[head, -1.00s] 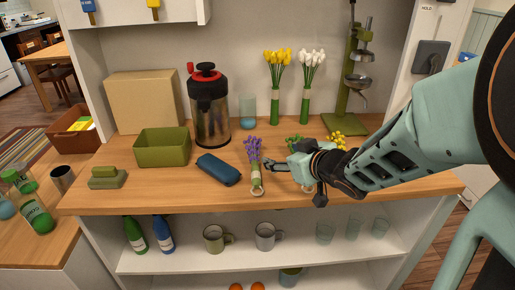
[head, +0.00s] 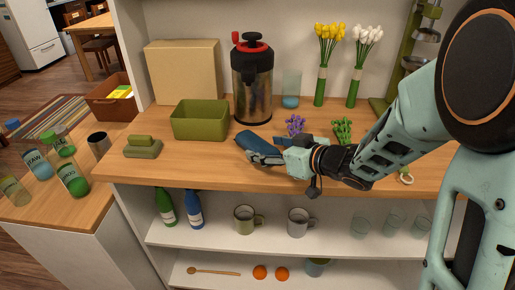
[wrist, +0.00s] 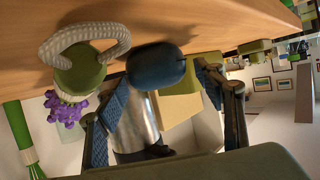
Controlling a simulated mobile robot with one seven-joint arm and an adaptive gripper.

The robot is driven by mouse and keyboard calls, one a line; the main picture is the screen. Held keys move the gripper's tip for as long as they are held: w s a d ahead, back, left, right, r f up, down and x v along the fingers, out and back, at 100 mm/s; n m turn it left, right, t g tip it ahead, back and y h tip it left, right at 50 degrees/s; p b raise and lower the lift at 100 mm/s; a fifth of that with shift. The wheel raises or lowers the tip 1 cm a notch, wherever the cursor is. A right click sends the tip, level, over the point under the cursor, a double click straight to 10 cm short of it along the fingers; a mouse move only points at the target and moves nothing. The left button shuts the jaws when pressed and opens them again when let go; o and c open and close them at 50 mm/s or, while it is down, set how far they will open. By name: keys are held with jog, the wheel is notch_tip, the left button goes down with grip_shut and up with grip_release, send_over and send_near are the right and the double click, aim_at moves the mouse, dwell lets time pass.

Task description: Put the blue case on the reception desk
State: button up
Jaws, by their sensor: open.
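The blue case (head: 256,142) lies on the wooden counter top (head: 205,174), in front of the steel urn. My gripper (head: 268,157) is at the near right side of the case and partly covers it in the head view. In the wrist view the case (wrist: 157,67) shows end-on, ahead of and between the two spread fingers (wrist: 163,108). The fingers are open; I cannot tell whether they touch the case. I cannot tell which surface is the reception desk.
A green bin (head: 199,120), a cardboard box (head: 184,72) and the urn (head: 252,85) stand behind the case. A lower wooden surface (head: 62,207) with bottles is at left. Shelves with mugs are below.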

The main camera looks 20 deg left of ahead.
aim_at(257, 145)
jog(key=x, duration=0.4)
jog(key=shift+a+b, duration=0.15)
jog(key=shift+b, duration=0.15)
jog(key=shift+s, duration=0.1)
jog(key=shift+c, duration=0.6)
jog(key=c, duration=1.3)
jog(key=shift+r, duration=0.2)
